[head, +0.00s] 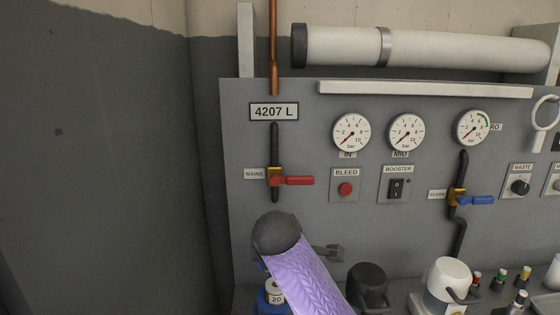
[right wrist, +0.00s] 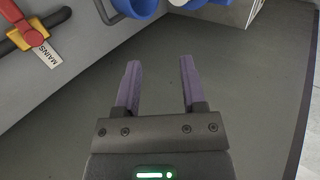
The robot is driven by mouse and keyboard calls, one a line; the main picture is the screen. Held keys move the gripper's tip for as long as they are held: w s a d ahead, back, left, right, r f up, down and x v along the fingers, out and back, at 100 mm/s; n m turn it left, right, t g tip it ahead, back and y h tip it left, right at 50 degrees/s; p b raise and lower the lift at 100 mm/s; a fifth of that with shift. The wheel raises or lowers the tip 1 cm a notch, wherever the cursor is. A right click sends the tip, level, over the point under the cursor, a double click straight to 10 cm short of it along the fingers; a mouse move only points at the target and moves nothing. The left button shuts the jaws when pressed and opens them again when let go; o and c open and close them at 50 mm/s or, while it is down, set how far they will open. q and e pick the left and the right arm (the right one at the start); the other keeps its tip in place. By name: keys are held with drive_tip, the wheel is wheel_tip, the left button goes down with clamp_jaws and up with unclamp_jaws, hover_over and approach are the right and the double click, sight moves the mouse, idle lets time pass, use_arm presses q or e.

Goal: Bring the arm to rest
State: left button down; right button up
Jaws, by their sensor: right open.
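The forearm of one of my arms, in a purple sleeve with a dark grey rounded end, reaches up from the bottom centre of the head view, in front of the panel's lower left. The fingers are not visible there. In the right wrist view my right gripper (right wrist: 159,80) is open, with two purple fingers apart and nothing between them. A plain grey surface lies beyond the fingertips. The mains valve (head: 275,178), with its red handle pointing right, is above the arm in the head view. It also shows at the upper left of the right wrist view (right wrist: 31,36). My left gripper is not in view.
The grey panel (head: 330,225) carries gauges, a red bleed button (head: 345,189), a booster switch (head: 396,188) and a blue-handled valve (head: 477,200). A blue housing marked 20 (head: 272,298) is partly hidden by the arm. A dark fitting (head: 366,283) and white housing (head: 447,278) stand right.

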drive_tip(key=s+d+f+m+g+b, duration=0.1)
drive_tip(key=s+d+f+m, duration=0.3)
drive_tip(key=f, duration=0.7)
drive_tip(key=s+d+f+m+g+b, duration=0.15)
drive_tip(key=s+f, duration=0.35)
drive_tip(key=f, duration=0.7)
drive_tip(key=s+d+f+m+g, duration=0.15)
drive_tip(key=s+f, duration=0.35)
drive_tip(key=f, duration=0.6)
drive_tip(key=s+d+f+m+g+b, duration=0.1)
drive_tip(key=s+d+f+m, duration=0.4)
drive_tip(key=s+f, duration=0.75)
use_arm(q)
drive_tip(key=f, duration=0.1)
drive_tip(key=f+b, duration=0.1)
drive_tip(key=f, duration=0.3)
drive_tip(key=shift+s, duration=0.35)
use_arm(e)
drive_tip(key=s+d+f+m+g, duration=0.1)
drive_tip(key=s+d+f+m, duration=0.1)
drive_tip(key=s, duration=0.9)
drive_tip(key=s+d+f+m+g, duration=0.1)
drive_tip(key=s+d, duration=0.4)
drive_tip(key=s, duration=0.7)
drive_tip(key=shift+s+f+m, duration=0.15)
drive_tip(key=shift+f+m, duration=0.25)
drive_tip(key=shift+f, duration=0.25)
